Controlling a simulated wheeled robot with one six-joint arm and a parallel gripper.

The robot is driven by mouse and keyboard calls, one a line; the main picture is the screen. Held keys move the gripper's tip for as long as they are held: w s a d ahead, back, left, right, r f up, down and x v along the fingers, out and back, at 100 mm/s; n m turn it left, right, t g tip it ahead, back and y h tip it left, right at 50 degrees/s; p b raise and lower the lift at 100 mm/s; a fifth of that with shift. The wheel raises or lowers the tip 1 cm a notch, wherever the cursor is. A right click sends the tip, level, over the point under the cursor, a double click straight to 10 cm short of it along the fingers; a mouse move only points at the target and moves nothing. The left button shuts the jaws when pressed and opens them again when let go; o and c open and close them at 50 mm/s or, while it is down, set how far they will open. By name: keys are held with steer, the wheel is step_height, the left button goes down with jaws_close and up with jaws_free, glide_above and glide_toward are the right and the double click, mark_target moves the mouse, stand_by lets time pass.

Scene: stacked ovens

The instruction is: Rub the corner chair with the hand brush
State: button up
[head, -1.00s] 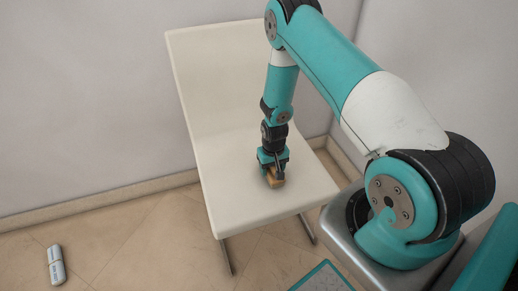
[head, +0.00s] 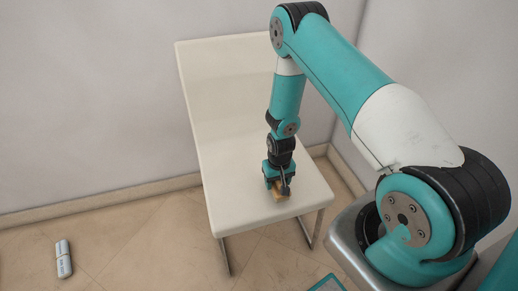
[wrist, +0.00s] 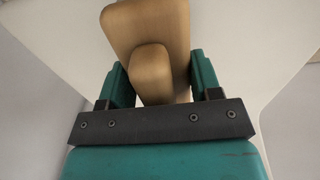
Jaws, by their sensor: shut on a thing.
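The corner chair (head: 236,120) is white, with a flat seat, a tall back and thin metal legs, and stands against the wall in the head view. My gripper (head: 279,181) is over the front part of the seat, pointing down. It is shut on the hand brush (head: 280,194), a tan wooden piece low at the seat surface. In the wrist view the brush (wrist: 146,25) shows between the two teal fingers of my gripper (wrist: 158,80), with the white chair (wrist: 65,40) behind it. The brush's underside is hidden, so I cannot tell for sure whether it touches the seat.
A small white and blue object (head: 63,259) lies on the tiled floor at the left. Grey walls (head: 90,90) meet behind the chair, with a beige skirting (head: 100,198) along the bottom. The floor left of the chair is mostly clear.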

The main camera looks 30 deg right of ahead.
steer(key=shift+r+p, duration=1.8)
steer(key=shift+r, duration=0.75)
